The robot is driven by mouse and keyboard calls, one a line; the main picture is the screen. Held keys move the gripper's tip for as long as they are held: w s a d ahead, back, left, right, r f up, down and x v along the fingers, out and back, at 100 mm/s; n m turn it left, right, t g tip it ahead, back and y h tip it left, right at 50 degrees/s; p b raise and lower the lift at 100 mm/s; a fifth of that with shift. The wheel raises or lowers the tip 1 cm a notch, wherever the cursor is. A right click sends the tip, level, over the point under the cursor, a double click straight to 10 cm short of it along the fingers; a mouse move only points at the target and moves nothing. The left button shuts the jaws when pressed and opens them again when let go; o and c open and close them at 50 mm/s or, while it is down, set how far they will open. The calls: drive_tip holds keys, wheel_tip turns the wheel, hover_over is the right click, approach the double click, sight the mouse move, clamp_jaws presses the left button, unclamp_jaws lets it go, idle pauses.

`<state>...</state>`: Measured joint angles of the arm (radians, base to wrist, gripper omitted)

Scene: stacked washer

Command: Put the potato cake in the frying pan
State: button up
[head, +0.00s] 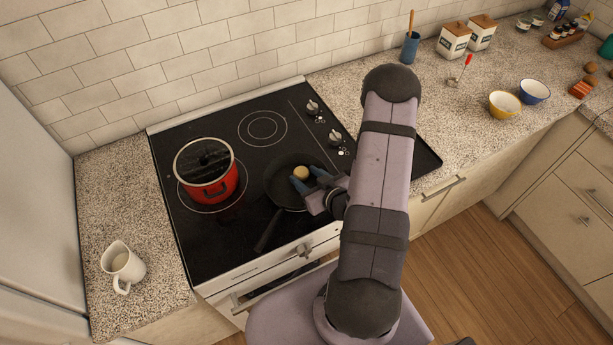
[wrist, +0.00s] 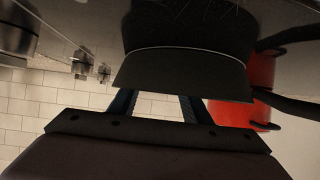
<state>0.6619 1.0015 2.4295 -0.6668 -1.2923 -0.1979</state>
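The potato cake (head: 301,173) is a small pale yellow-brown round over the black frying pan (head: 284,200), at the tips of my gripper's blue fingers. My gripper (head: 305,176) reaches in from the right, with its fingers apart, one on each side of the cake. I cannot tell whether they touch it or whether the cake rests on the pan. In the wrist view, a dark rounded shape, apparently the frying pan (wrist: 185,75), hides the fingertips and the cake.
A red pot (head: 208,185) with a dark lid stands left of the pan on the black cooktop (head: 225,243). The pan's handle (head: 268,231) points toward the front. A white mug (head: 122,265) is on the left counter. Yellow (head: 503,104) and blue (head: 534,91) bowls stand far right.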

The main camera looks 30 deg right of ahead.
drive_tip(key=shift+r, duration=0.1)
drive_tip(key=shift+s+r, duration=0.1)
drive_tip(key=v, duration=0.4)
drive_tip(key=shift+r+p, duration=0.1)
drive_tip(key=shift+p, duration=0.25)
drive_tip(key=shift+s+r+p, duration=0.25)
drive_tip(key=shift+s+p, duration=0.05)
drive_tip(key=shift+s, duration=0.3)
drive_tip(key=shift+w, duration=0.1)
